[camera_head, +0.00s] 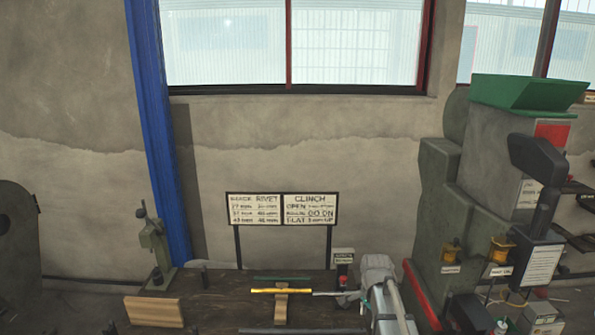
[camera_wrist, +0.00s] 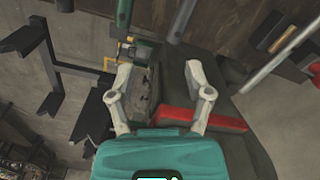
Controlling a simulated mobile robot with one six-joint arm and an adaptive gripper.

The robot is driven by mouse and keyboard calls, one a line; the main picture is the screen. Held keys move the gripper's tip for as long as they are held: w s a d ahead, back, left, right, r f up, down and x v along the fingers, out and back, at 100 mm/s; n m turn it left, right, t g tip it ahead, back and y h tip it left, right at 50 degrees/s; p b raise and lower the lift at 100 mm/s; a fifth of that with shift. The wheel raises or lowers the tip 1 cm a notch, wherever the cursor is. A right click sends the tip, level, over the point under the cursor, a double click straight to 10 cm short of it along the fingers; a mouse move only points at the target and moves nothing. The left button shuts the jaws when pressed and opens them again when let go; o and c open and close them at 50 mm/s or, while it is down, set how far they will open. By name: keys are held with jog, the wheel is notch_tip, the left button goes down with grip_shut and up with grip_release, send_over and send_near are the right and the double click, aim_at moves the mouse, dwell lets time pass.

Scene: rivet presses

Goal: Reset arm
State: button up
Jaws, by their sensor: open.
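My gripper (camera_wrist: 158,78) is open in the wrist view. Its two pale fingers stand wide apart and nothing is between them. Beyond the fingers is the dark body of a machine with a red edge (camera_wrist: 205,119) below the right finger. In the head view, my grey arm (camera_head: 384,292) stands at the right end of the workbench (camera_head: 222,288); I cannot make out the fingers there. A large green-grey rivet press (camera_head: 485,160) with a green hopper (camera_head: 522,92) stands right of the arm.
On the bench lie a yellow bar (camera_head: 282,291) and a wooden block (camera_head: 153,311). A small green hand press (camera_head: 154,243) stands at its left end. Two signs (camera_head: 282,208) rise behind it. A blue post (camera_head: 163,130) stands at the wall. Dark brackets (camera_wrist: 58,75) show left in the wrist view.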

jog(key=s+a+f+n+b, duration=0.1)
jog(key=s+a+n, duration=0.1)
jog(key=s+n, duration=0.4)
jog(key=s+a+f+n+b, duration=0.2)
jog(key=s+n, duration=0.5)
jog(key=s, duration=0.1)
jog(key=shift+s+a+n, duration=0.15)
jog(key=shift+s+n, duration=0.15)
jog(key=shift+s, duration=0.05)
